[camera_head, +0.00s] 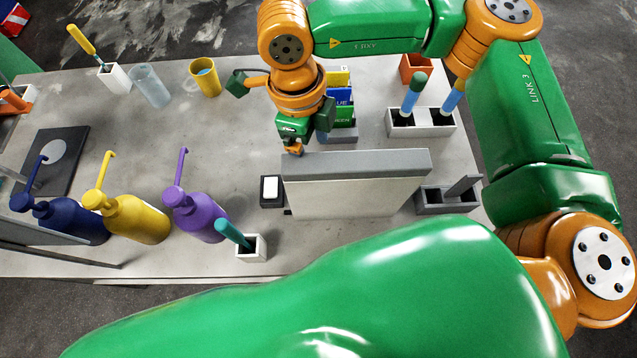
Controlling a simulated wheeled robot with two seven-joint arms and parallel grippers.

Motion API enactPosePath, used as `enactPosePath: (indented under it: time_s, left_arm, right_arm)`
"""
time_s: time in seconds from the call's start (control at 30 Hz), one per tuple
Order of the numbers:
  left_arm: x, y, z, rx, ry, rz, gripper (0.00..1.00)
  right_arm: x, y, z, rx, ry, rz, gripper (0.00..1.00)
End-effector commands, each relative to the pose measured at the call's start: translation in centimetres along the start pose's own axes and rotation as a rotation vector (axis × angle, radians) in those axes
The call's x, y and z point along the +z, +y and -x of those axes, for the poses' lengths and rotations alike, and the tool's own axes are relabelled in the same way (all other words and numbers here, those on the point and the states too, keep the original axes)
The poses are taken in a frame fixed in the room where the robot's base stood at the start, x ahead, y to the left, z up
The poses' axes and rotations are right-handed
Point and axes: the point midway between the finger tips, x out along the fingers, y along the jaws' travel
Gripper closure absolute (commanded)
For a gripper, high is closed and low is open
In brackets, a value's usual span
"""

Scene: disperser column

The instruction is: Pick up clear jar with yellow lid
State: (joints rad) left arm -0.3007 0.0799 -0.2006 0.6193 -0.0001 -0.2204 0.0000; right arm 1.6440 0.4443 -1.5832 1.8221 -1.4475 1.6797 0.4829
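I see no jar that clearly has a yellow lid. A clear, bluish cylinder (150,86) stands at the back left of the table, with no lid visible on it. A yellow cup (205,77) stands just right of it. My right gripper (295,140) comes in from the right and points down over the table's middle, right of both. Its fingers are partly hidden by the wrist, so its opening is unclear. An orange bit shows at its tip; I cannot tell if it is a held thing. My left gripper is out of view.
A grey-topped block (355,185) stands just in front of the gripper. Navy (70,218), yellow (138,217) and purple (195,213) pump bottles line the front left. Colored boxes (341,97) stand behind the gripper. A white holder (420,124) is at right.

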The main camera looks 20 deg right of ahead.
Motion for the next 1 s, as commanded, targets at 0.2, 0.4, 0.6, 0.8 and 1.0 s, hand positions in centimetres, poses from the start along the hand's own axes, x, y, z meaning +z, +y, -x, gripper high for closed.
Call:
enactPosePath:
  time_s: [0.2,0.4,0.6,0.8,1.0]
  left_arm:
    - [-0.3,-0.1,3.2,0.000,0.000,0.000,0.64]
    - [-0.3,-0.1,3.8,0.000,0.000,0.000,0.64]
    - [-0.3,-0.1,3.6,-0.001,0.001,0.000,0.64]
    - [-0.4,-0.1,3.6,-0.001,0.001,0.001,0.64]
    - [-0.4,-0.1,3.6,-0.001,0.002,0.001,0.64]
  right_arm:
    - [-0.5,0.2,-2.7,0.004,0.007,0.002,0.15]
    - [-0.4,0.2,-6.2,0.003,0.001,0.000,0.15]
    - [-0.3,0.2,-6.5,0.002,0.000,0.000,0.15]
    - [-0.3,0.2,-6.5,0.002,0.000,0.000,0.69]
    - [-0.3,0.2,-6.4,0.002,0.000,0.000,1.00]
